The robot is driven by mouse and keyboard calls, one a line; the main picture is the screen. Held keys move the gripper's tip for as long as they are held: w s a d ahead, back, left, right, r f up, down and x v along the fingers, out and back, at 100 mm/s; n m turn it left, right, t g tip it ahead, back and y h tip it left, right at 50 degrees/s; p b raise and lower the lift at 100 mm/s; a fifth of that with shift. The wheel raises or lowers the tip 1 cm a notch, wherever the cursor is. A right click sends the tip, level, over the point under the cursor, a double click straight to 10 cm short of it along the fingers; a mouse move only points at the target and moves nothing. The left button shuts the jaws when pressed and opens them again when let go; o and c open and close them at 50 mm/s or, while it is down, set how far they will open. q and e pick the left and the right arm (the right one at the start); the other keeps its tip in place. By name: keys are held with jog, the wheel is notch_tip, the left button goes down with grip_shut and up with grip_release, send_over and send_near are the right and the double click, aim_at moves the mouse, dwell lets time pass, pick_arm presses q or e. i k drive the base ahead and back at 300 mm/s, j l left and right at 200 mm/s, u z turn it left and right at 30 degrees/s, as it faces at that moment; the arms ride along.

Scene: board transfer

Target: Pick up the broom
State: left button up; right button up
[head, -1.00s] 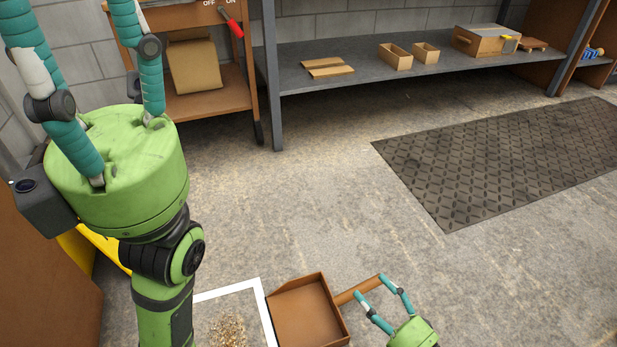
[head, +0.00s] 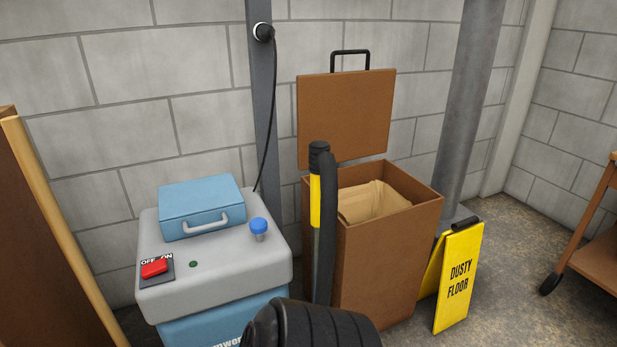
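No broom can be made out for certain in the head view. A long upright pole (head: 316,205) with a yellow section and a black top stands in front of the brown bin, with a thick black hose (head: 327,230) beside it. I cannot tell whether this pole is a broom handle or a vacuum wand. Its lower end is hidden behind a ribbed black part at the bottom edge. Neither of my grippers is in view, and the dustpan is out of view.
A blue and grey vacuum-like machine (head: 215,270) with a red switch (head: 154,267) stands at left. The brown bin (head: 385,265) has its lid (head: 345,118) raised. A yellow "dusty floor" sign (head: 458,280) stands at its right. A wooden cabinet edge (head: 45,240) is far left.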

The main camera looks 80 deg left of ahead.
aim_at(17, 136)
jog(key=u, duration=3.6)
jog(key=i+j+u, duration=0.1)
jog(key=i+u, duration=0.45)
jog(key=k, duration=0.05)
